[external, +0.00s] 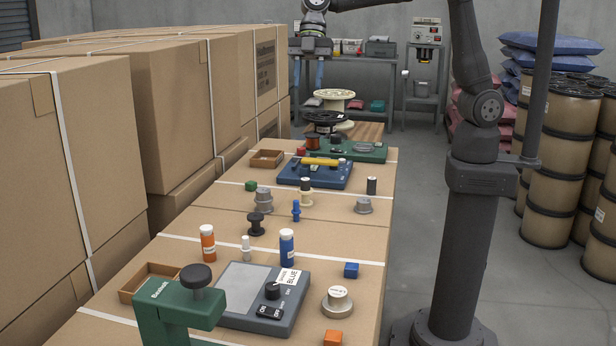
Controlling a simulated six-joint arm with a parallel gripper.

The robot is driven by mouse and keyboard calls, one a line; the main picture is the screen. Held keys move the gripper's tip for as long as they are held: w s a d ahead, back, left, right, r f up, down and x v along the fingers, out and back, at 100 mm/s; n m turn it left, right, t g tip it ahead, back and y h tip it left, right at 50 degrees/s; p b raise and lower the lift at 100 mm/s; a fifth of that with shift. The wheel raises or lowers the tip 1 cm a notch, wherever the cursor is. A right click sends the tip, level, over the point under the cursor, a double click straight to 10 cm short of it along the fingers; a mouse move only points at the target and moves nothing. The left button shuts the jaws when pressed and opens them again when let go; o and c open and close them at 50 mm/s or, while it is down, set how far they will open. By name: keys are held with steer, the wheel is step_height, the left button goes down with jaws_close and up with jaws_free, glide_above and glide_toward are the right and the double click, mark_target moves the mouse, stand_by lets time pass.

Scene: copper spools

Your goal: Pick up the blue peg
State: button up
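The blue peg (296,211) is a small blue piece standing upright on the cardboard-topped work surface (215,205), near the middle. A black spool (256,224) stands to its left and a cream spool (306,192) just behind it. My gripper (308,84) hangs at the top of the view, pointing down, well above and apart from the peg in the picture. Its two blue fingers are spread with nothing visible between them, so it is open and empty. The peg is fully visible.
A blue bottle (287,248), an orange bottle (208,243) and a white peg (246,249) stand nearer the camera. Tall boxes (175,110) line the left.

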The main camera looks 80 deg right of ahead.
mark_target(296, 201)
steer(key=a+f+m+h, duration=0.3)
steer(key=a+f+h, duration=0.2)
steer(key=a+f, duration=0.8)
steer(key=f, duration=1.1)
steer(key=shift+w+a+f, duration=0.1)
steer(key=shift+w+f, duration=0.25)
steer(key=shift+f, duration=0.05)
steer(key=shift+s+f, duration=0.2)
steer(key=shift+f, duration=1.25)
steer(key=shift+s+f, duration=0.15)
steer(key=shift+f, duration=1.25)
steer(key=c, duration=0.9)
